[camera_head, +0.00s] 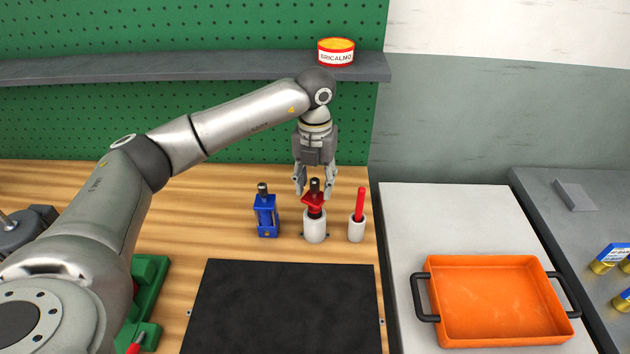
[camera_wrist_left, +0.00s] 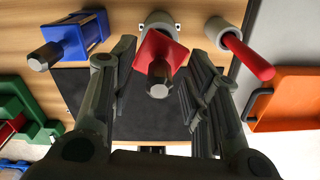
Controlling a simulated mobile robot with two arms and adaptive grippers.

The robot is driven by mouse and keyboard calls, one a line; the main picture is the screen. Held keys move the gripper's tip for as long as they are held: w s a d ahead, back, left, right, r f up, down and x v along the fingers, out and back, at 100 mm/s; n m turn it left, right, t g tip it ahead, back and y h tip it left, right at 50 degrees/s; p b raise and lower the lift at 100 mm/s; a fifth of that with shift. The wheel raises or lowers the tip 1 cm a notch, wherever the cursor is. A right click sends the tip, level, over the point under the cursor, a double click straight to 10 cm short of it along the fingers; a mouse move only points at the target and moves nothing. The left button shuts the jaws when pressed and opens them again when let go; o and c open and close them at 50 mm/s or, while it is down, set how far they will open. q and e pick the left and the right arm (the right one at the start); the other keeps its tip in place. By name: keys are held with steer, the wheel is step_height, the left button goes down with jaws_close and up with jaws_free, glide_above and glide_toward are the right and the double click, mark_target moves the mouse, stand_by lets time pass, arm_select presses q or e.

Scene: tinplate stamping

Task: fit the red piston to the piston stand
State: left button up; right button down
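The red piston (camera_head: 313,206) has a dark knob on top and stands upright, its lower end at the mouth of a white cylindrical stand (camera_head: 315,231). How deep it sits in the stand is hidden. In the left wrist view the red piston (camera_wrist_left: 160,50) shows its square red body and dark knob, with the pale stand (camera_wrist_left: 158,20) behind it. My left gripper (camera_head: 313,192) points down above the piston, fingers spread to either side of the knob. In the wrist view the left gripper (camera_wrist_left: 160,85) shows gaps between both fingers and the piston. My right gripper is not in view.
A blue piston-like part (camera_head: 266,216) stands close left, and a white holder (camera_head: 357,231) with a red rod (camera_head: 359,203) close right. A black mat (camera_head: 285,305) lies in front, clear. An orange tray (camera_head: 490,340) is at right; a shelf (camera_head: 150,68) runs behind.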

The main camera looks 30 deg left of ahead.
arm_select(q)
step_height(320, 180, up, 12)
stand_by(0.6)
stand_by(1.5)
